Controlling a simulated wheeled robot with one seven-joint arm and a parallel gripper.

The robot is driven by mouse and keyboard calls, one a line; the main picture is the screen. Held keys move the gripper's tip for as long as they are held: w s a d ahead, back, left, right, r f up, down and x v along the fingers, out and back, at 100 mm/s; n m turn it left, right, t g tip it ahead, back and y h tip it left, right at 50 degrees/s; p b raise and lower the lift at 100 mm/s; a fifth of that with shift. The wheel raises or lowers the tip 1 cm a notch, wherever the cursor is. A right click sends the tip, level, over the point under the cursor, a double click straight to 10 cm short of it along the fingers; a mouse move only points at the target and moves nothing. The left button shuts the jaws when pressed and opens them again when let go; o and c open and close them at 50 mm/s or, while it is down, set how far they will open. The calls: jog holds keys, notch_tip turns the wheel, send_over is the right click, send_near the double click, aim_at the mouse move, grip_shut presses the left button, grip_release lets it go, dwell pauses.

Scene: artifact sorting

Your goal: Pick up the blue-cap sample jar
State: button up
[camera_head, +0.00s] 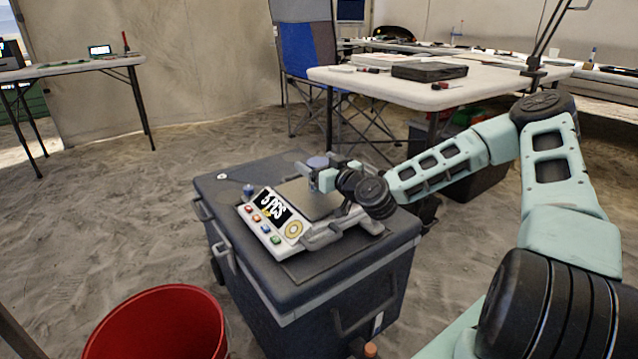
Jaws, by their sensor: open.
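A jar with a round blue-grey cap (318,162) shows at the far side of the scale on the dark box. My gripper (320,179) reaches in from the right, right at this jar, and is open. Its pale teal fingers hide most of the jar's body, so I cannot tell whether they touch it. A smaller blue-topped item (248,190) stands on the box lid just left of the scale display; it is too small to tell exactly what it is.
The scale (277,226) has a display reading "5 PCS" and a flat grey plate. It sits on a dark lidded box (222,182). A red bucket (160,325) stands at front left. A white table (500,98) is behind. Sandy ground at left is clear.

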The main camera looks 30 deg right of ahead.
jog(key=c, duration=1.1)
jog(key=shift+c, duration=0.2)
